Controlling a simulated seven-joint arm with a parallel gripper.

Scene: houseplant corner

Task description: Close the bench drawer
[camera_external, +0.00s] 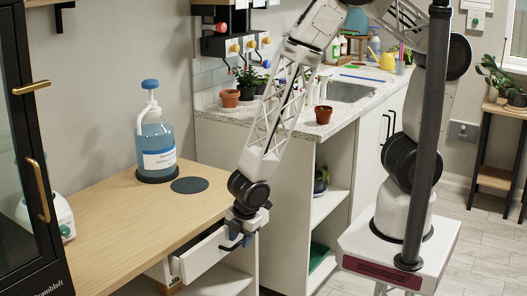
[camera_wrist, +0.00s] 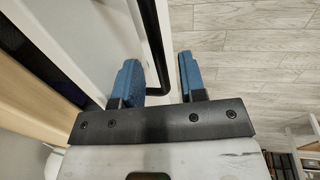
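The bench drawer (camera_external: 208,254) has a white front and stands partly pulled out under the wooden bench top. Its black bar handle (camera_external: 229,248) is on the front, close below my gripper (camera_external: 240,229). In the wrist view, my gripper (camera_wrist: 161,80) has its two blue fingers spread apart with a clear gap. The handle (camera_wrist: 155,45) runs into that gap, beside the left finger. I cannot tell whether the finger touches it. My gripper partly hides the drawer's far end in the external view.
The wooden bench (camera_external: 125,215) carries a blue pump bottle (camera_external: 158,140) and a dark round pad (camera_external: 189,185). A black glass-door cabinet (camera_external: 30,150) stands at the left. A white counter with open shelves (camera_external: 325,205) stands behind my gripper. Open floor (camera_wrist: 245,55) lies to the right in the wrist view.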

